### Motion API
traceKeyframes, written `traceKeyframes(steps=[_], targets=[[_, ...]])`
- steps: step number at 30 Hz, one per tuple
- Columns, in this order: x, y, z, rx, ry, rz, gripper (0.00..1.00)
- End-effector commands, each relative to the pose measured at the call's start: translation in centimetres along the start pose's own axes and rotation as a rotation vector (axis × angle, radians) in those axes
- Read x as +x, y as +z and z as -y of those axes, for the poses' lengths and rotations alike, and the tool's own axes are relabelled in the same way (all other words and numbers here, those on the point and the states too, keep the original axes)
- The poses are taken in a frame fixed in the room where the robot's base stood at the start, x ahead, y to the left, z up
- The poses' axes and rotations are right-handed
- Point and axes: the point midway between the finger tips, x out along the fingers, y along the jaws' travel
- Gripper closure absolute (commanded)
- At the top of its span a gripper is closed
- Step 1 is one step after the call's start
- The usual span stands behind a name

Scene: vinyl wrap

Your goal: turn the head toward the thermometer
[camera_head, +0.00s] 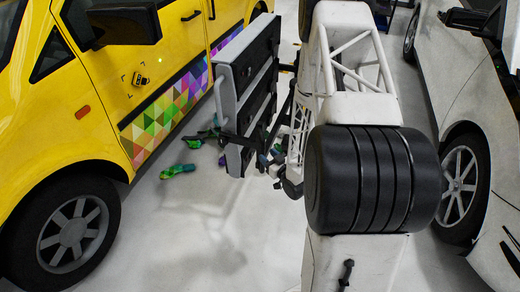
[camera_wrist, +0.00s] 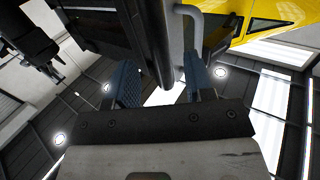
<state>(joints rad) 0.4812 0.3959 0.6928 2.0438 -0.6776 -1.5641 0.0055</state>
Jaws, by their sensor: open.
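No thermometer can be made out for certain. A small dark-and-yellow item (camera_head: 141,79) sits on the yellow van's door inside corner marks in the head view; I cannot tell whether it is the thermometer. My gripper shows in the wrist view (camera_wrist: 162,84), with two blue-grey fingers standing apart. A dark rod (camera_wrist: 156,45) appears between or behind them; I cannot tell whether it touches either finger. In the head view the gripper is mostly hidden behind my arm.
The yellow van (camera_head: 95,105), with a colourful triangle stripe (camera_head: 165,112), stands left. A light-coloured car (camera_head: 455,90) stands close on the right. Green and dark items (camera_head: 178,171) lie on the pale floor (camera_head: 200,225). A grey-and-black panel (camera_head: 248,80) is beside my arm.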

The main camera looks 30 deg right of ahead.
Motion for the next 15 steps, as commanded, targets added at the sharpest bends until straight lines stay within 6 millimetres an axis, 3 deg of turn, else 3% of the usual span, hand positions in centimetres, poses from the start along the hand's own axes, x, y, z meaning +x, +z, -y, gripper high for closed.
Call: traceKeyframes(steps=[15], targets=[[5.4,0.1,0.0,0.0,-0.001,0.0,0.52]])
